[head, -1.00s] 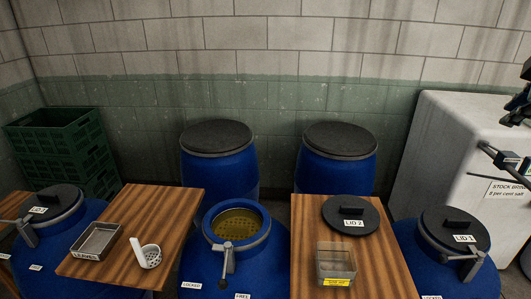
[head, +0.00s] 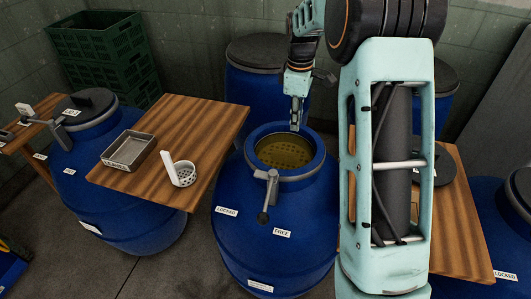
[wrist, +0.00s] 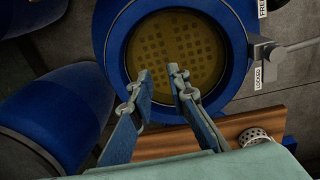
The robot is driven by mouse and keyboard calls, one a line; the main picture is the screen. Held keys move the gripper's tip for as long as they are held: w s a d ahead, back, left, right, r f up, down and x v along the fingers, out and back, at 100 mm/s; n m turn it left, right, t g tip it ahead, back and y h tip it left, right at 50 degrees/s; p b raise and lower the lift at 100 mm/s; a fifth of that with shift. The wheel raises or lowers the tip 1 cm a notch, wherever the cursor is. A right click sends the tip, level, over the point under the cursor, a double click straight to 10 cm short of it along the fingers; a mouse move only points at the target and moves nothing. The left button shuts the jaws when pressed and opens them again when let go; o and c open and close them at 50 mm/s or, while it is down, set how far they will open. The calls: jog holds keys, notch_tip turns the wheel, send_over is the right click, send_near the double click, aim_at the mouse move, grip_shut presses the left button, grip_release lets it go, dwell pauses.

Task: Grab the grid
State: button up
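The grid (head: 285,152) is a yellow-brown disc with square holes, down inside the mouth of the open blue barrel (head: 262,225). In the wrist view the grid (wrist: 180,42) fills most of the round opening, tinted as if under liquid. My gripper (head: 296,126) is at the far rim of the barrel mouth in the head view. In the wrist view my gripper (wrist: 162,74) has its two fingers apart with nothing between them, over the near edge of the opening. I cannot tell how far the fingertips are above the grid.
A clamp lever (head: 268,190) stands at the barrel's front, by LOCKED and FREE labels. Other barrels stand behind and at both sides. My arm hides much of the right table (head: 455,240).

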jog(key=shift+g, duration=0.3)
jog(key=a+f, duration=0.1)
jog(key=f, duration=0.1)
jog(key=a+f, duration=0.1)
jog(key=a, duration=0.1)
jog(key=shift+w+a+f, duration=0.2)
jog(key=shift+a+f, duration=0.05)
jog(key=shift+f, duration=0.1)
send_over(285, 153)
jog(key=a, duration=0.1)
jog(key=f, duration=0.4)
jog(key=shift+w+f, duration=0.2)
jog(key=shift+f, duration=0.15)
jog(key=shift+s+d+f, duration=0.1)
jog(key=shift+d+f, duration=0.05)
jog(key=shift+f, duration=0.8)
jog(key=shift+s+d+f, duration=0.1)
jog(key=shift+d+f, duration=0.05)
jog(key=shift+f, duration=0.85)
jog(key=shift+s+d+f, duration=0.1)
jog(key=shift+d+f, duration=0.05)
jog(key=shift+f, duration=0.8)
jog(key=shift+c, duration=0.3)
grip_shut()
jog(key=shift+w, duration=0.1)
